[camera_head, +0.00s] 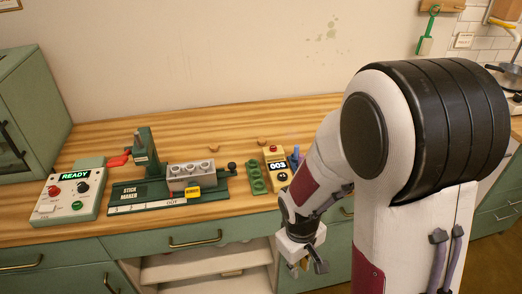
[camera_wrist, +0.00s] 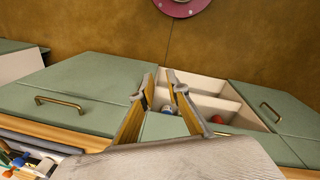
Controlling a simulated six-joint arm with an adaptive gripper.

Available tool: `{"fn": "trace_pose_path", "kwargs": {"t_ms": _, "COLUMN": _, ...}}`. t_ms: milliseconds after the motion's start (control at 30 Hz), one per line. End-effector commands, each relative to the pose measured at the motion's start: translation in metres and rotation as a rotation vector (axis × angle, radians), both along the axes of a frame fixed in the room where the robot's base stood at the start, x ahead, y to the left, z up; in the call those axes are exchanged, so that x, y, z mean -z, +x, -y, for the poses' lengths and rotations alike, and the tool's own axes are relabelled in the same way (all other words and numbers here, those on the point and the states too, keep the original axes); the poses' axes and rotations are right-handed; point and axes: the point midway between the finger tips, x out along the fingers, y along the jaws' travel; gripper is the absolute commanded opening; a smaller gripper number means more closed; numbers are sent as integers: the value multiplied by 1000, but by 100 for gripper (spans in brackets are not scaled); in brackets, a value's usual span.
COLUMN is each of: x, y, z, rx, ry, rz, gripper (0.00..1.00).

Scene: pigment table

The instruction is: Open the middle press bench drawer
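The middle drawer (camera_head: 150,245) is a wide green front under the wooden counter in the head view, with a brass bar handle (camera_head: 195,239). It looks flush with the bench. My gripper (camera_head: 307,265) hangs in front of the bench, to the right of this handle and apart from it. In the wrist view my gripper's two fingers (camera_wrist: 161,82) are spread with a gap between them, and nothing is held. Green fronts with brass handles show left (camera_wrist: 60,105) and right (camera_wrist: 269,112) in the wrist view; I cannot tell which is the middle drawer.
Pale open shelves or compartments (camera_head: 205,262) lie below the middle drawer. A red round object (camera_wrist: 218,119) shows inside a pale compartment. The stick maker (camera_head: 135,192), a READY control box (camera_head: 70,192) and a yellow counter device (camera_head: 277,165) stand on the counter.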

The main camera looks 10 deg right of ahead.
Motion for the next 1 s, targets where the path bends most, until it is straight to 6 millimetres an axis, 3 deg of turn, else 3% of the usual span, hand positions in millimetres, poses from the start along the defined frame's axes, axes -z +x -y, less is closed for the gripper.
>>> {"fn": "trace_pose_path", "kwargs": {"t_ms": 267, "x": 0, "y": -8, "z": 1, "rx": 28, "ry": -4, "rz": -26, "gripper": 15}}
{"fn": "trace_pose_path", "kwargs": {"t_ms": 433, "x": -2, "y": -27, "z": 1, "rx": 81, "ry": -7, "rz": -84, "gripper": 15}}
{"fn": "trace_pose_path", "kwargs": {"t_ms": 1000, "x": -77, "y": -56, "z": -3, "rx": 242, "ry": 18, "rz": -31, "gripper": 15}}
